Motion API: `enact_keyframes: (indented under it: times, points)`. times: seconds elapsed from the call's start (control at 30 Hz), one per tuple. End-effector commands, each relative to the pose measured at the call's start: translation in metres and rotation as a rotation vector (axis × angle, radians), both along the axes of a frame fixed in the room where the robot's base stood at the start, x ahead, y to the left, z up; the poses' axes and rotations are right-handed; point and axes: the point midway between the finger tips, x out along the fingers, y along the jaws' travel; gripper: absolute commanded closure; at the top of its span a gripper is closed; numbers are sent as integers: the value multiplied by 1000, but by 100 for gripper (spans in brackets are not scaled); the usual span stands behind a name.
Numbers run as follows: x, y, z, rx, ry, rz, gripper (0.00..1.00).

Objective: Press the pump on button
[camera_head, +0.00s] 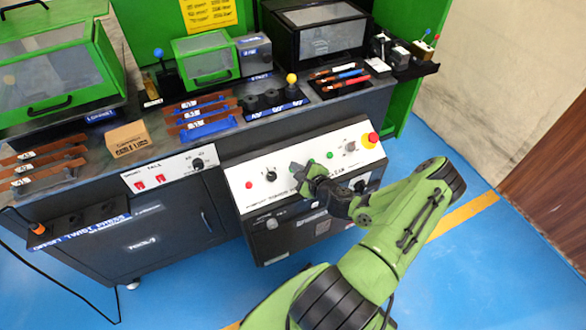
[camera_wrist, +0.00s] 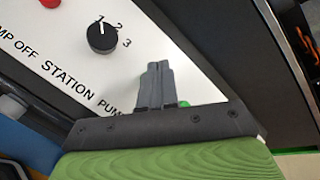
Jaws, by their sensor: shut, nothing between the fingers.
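My gripper (camera_head: 297,170) is at the white front control panel (camera_head: 237,168), with its fingers pointing at the panel face. In the wrist view the two dark fingers (camera_wrist: 156,66) are together with nothing between them. A green button (camera_wrist: 184,103) shows just right of the fingers, partly hidden by the gripper body. The lettering "PUMP" starts left of the fingers, and its rest is hidden. In the head view my gripper covers this part of the panel. I cannot tell whether the fingertips touch the panel.
A black selector knob (camera_wrist: 103,36) and a red button (camera_wrist: 50,3) lie left of the fingers. In the head view another green button (camera_head: 329,155) and a red emergency stop (camera_head: 373,138) sit to the right. The workbench above holds several bending tools.

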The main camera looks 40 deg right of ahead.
Motion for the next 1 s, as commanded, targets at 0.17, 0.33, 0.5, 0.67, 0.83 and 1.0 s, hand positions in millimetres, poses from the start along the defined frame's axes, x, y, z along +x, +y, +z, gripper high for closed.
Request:
enact_keyframes:
  times: [0.17,0.33,0.5,0.67,0.83,1.0]
  points:
    - [1,0,-1,0,0,0,100]
    - [3,-1,-8,0,1,1,100]
    - [4,-1,-8,0,0,0,100]
    - [4,-1,-8,0,0,0,100]
    - [4,-1,-10,0,0,0,100]
    - [5,-2,-11,0,0,0,100]
